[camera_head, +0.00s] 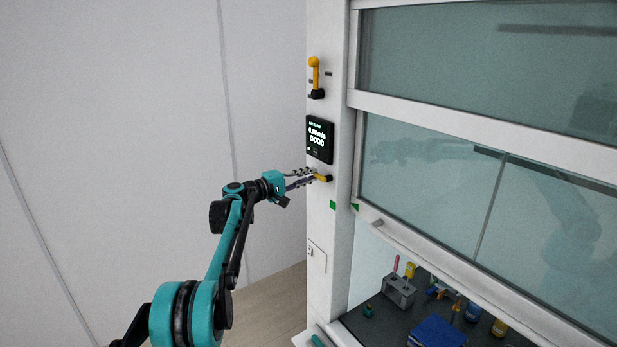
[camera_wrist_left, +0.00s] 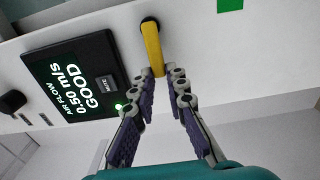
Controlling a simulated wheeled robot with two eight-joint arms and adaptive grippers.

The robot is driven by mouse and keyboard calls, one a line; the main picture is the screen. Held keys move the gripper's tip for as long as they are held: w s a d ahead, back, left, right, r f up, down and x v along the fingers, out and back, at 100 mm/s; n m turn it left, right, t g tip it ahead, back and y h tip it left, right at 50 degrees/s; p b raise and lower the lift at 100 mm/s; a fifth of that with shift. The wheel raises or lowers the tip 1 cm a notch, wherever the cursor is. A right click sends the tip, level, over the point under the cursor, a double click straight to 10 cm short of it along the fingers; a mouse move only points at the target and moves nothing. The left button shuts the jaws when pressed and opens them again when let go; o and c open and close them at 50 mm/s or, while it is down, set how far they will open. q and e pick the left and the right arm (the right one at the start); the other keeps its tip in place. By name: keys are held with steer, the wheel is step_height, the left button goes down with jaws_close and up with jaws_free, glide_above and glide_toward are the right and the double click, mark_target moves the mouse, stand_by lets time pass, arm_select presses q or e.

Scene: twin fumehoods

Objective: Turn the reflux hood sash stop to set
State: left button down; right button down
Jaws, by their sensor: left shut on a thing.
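A short yellow lever (camera_head: 322,178) on a dark pivot sits on the white hood post, below the airflow monitor; I take it as the sash stop. In the left wrist view the yellow lever (camera_wrist_left: 152,45) sticks out from its dark pivot toward my gripper. My left gripper (camera_head: 306,178) reaches it from the left and is shut on its free end. In the wrist view the fingertips of the gripper (camera_wrist_left: 167,74) flank the lever's tip. The hood sash (camera_head: 430,190) stands partly raised. My right gripper is not in view.
The airflow monitor (camera_head: 319,139) reads GOOD, close above the gripper. A second yellow-knobbed lever (camera_head: 315,75) points up higher on the post. Green marks show on the post (camera_head: 333,204) and sash edge (camera_head: 354,207). Labware, including a blue item (camera_head: 437,332), lies on the hood worktop.

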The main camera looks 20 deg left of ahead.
arm_select(q)
steer(key=c, duration=1.5)
jaws_free()
steer(key=shift+a+f, duration=0.1)
steer(key=shift+c, duration=0.2)
steer(key=v, duration=1.2)
steer(key=s+d+f+m+g+y+b, duration=0.45)
steer(key=s+d+f+b, duration=0.95)
steer(key=s+d+f, duration=0.55)
steer(key=s+f+m+g+y+b, duration=0.1)
steer(key=s+f+m+y+b, duration=0.2)
steer(key=s+f+b, duration=0.4)
steer(key=s+a+f+m+g+y+b, duration=0.1)
steer(key=s+f+m+y+b, duration=0.2)
steer(key=s+f+b, duration=0.4)
steer(key=s+f, duration=0.4)
steer(key=f, duration=0.4)
steer(key=s+f, duration=0.3)
steer(key=f, duration=0.6)
steer(key=shift+s, duration=0.4)
